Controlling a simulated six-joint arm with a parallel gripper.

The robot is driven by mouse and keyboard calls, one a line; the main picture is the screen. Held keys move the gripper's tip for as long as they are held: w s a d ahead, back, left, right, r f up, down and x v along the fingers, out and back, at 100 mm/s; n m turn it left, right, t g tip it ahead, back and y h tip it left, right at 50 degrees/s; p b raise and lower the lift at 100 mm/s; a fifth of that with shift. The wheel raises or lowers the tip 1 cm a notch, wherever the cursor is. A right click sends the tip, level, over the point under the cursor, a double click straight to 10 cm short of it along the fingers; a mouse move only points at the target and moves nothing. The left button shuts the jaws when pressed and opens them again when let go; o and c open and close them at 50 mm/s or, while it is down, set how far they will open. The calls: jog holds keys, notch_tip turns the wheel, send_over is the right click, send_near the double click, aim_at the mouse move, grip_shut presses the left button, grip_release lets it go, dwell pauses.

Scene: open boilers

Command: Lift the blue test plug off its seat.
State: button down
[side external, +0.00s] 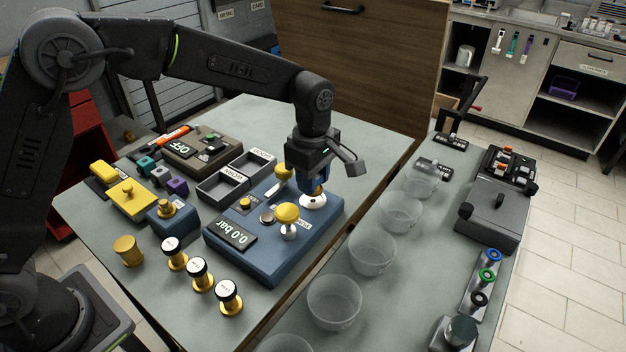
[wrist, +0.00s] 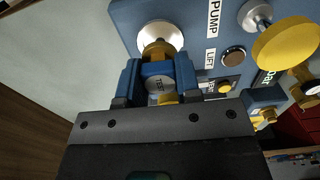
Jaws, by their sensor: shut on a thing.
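The blue test plug (wrist: 158,68) has a grey cap marked TEST and a brass lower part. My gripper (wrist: 160,82) is shut on it, with one blue fingertip on each side. The plug's brass end (wrist: 157,47) stands at the white round seat (wrist: 160,33) on the blue panel (side external: 270,258); I cannot tell whether there is a gap. In the side external view my gripper (side external: 313,182) points down over the seat (side external: 313,201) at the panel's far right, and its fingers hide most of the plug.
Beside the plug stand a yellow pump knob (side external: 287,213), a LIFT button (wrist: 233,55) and a display (side external: 232,234) reading 0.0 bar. Grey trays (side external: 220,187) lie behind left. Clear bowls (side external: 372,252) line the counter to the right.

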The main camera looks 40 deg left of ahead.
jog(key=shift+r, duration=0.6)
jog(key=shift+r, duration=0.65)
